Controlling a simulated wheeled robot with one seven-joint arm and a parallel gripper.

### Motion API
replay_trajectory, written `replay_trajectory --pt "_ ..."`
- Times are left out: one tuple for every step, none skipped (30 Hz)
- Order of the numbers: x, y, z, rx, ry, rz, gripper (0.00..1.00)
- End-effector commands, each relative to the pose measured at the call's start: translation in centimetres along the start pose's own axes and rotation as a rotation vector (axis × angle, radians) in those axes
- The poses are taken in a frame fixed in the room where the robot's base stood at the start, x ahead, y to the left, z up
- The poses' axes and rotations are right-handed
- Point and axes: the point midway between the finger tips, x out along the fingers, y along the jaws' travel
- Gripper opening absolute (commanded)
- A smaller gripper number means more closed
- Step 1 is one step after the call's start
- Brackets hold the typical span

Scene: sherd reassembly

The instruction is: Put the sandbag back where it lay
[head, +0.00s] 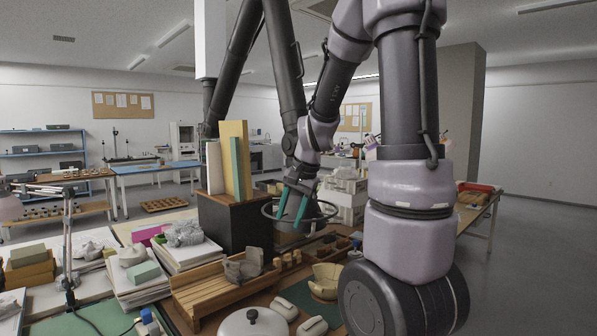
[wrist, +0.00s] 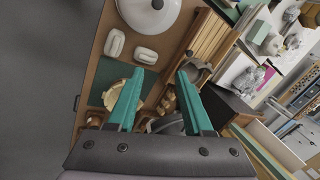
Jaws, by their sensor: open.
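My gripper (head: 293,208) is open and empty, with teal fingers pointing down above the far part of the work table. In the wrist view its fingers (wrist: 160,98) stand wide apart with nothing between them. Two pale, pillow-like pieces lie side by side near a white lidded vessel; they may be sandbags, but I cannot tell for sure. One pale piece (head: 284,309) is behind the other pale piece (head: 312,327). They also show at the upper left of the wrist view (wrist: 115,43), clear of my fingers.
A dark green mat (head: 296,293) bears a tan, partly built pot (head: 325,280). A slatted wooden rack (head: 205,297) holds grey curved pieces (head: 243,266). The white lidded vessel (head: 252,323) stands in front. A dark box (head: 235,222) with upright boards stands left of my gripper.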

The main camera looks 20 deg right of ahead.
Motion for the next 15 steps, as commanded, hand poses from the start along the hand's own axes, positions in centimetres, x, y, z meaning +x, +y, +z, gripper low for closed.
replay_trajectory --pt "-2.6 -0.4 1.2 -0.049 0.021 -0.037 0.51" --pt "-3.9 -0.5 1.9 -0.078 0.030 -0.053 0.51" --pt "-5.6 -0.6 2.9 -0.117 0.045 -0.072 0.51" --pt "-6.8 -0.6 3.7 -0.147 0.056 -0.086 0.51" --pt "-8.0 -0.5 4.4 -0.177 0.069 -0.099 0.51" --pt "-9.5 -0.4 5.5 -0.216 0.087 -0.115 0.51" --pt "-10.5 -0.2 6.3 -0.246 0.101 -0.125 0.51" --pt "-11.5 0.0 7.0 -0.272 0.116 -0.135 0.51" --pt "-12.7 0.4 8.0 -0.311 0.136 -0.145 0.51" --pt "-13.5 0.7 8.8 -0.335 0.150 -0.153 0.51" --pt "-14.2 0.9 9.4 -0.359 0.166 -0.158 0.51" --pt "-15.0 1.3 10.2 -0.388 0.183 -0.164 0.51" --pt "-15.5 1.6 10.7 -0.407 0.196 -0.167 0.51" --pt "-16.0 1.9 11.2 -0.424 0.208 -0.169 0.51" --pt "-16.5 2.2 11.8 -0.443 0.221 -0.172 0.51"
